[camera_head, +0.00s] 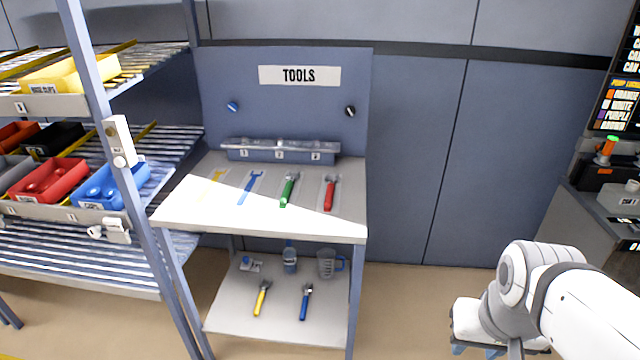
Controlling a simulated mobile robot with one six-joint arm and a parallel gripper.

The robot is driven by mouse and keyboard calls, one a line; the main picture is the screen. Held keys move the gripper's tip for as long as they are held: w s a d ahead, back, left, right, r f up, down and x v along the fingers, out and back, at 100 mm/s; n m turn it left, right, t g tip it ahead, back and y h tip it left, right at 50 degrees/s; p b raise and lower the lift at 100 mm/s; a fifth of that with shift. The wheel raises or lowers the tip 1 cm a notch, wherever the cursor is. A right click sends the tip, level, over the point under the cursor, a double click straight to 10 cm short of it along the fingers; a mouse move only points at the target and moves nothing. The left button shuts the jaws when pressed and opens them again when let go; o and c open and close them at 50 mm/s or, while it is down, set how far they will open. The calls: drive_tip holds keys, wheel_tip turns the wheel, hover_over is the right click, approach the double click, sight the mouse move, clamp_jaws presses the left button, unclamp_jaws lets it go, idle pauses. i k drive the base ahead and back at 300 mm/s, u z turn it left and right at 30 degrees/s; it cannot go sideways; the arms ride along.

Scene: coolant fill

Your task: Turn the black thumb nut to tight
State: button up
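A small round black piece (350,111) with a pale mark sits on the right side of the blue-grey back panel (290,125), below and right of the TOOLS sign. It may be the black thumb nut; it is too small to tell, and no tight mark can be read. My gripper (484,350) is at the bottom right, low over the floor and well away from the panel. Its fingers are partly cut off by the frame edge and the arm, so I cannot tell its opening.
A blue knob (233,106) is on the panel's left. The bench (260,228) carries several tools and a clear rail (280,151). Its lower shelf (235,312) holds tools and cups. A bin rack (100,130) stands left, a dark counter (590,215) right. Floor between is clear.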

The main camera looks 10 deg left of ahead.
sight(350, 111)
drive_tip(key=k, duration=0.6)
drive_tip(key=z, duration=0.1)
drive_tip(key=i, duration=1.85)
drive_tip(key=u, duration=0.9)
